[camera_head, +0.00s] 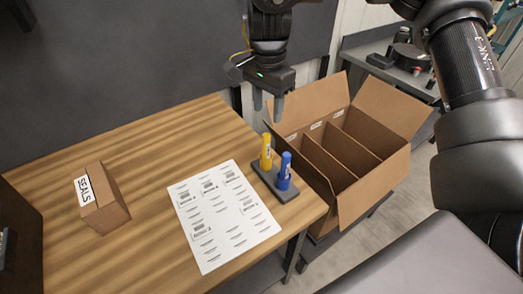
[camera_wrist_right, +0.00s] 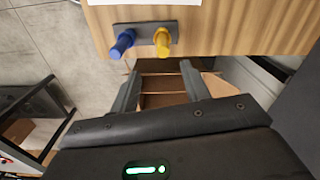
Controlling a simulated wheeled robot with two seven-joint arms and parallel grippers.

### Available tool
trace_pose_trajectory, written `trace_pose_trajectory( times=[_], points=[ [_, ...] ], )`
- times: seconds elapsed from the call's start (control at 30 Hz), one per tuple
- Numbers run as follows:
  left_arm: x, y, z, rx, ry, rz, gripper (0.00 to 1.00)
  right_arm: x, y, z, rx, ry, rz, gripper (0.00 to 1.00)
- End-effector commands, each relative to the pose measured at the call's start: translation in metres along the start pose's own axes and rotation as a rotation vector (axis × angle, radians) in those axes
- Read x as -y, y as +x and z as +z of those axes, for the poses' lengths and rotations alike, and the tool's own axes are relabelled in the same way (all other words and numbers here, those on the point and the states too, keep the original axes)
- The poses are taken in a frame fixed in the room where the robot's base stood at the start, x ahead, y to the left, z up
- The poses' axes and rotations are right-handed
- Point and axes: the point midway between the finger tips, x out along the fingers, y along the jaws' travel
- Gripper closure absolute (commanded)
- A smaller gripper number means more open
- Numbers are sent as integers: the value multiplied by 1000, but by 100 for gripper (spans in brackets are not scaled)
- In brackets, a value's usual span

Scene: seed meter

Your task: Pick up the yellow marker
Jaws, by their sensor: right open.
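The yellow marker (camera_head: 266,153) stands upright in a dark holder (camera_head: 262,182) at the right edge of the wooden table. A blue marker (camera_head: 284,171) stands beside it in the same holder. In the right wrist view the yellow marker (camera_wrist_right: 162,41) and the blue marker (camera_wrist_right: 123,43) appear near the top, above the fingertips. My right gripper (camera_head: 267,107) is open and empty, above and behind the yellow marker, apart from it. Its two fingers also show in the right wrist view (camera_wrist_right: 160,82). My left gripper is not in view.
A white label sheet (camera_head: 222,220) lies left of the holder. A small SEALS box (camera_head: 101,197) sits on the table's left. A divided open cardboard box (camera_head: 386,165) stands just beyond the table's right edge. Bare table lies between sheet and SEALS box.

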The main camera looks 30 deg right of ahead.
Motion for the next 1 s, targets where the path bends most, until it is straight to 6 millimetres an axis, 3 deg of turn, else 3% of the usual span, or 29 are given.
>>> trace_pose_trajectory(
  times=[0.13, 0.33, 0.63, 1.0],
  points=[
    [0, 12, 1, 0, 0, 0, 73, 2, 12, 2, 0, -5, 0, 53],
    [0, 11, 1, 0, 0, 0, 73, 3, 16, 4, 1, -9, 2, 53],
    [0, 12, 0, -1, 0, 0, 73, 2, 60, 3, 2, -7, 4, 53],
    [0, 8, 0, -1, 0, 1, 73, -2, 79, 2, 2, -6, 4, 53]
  ],
)
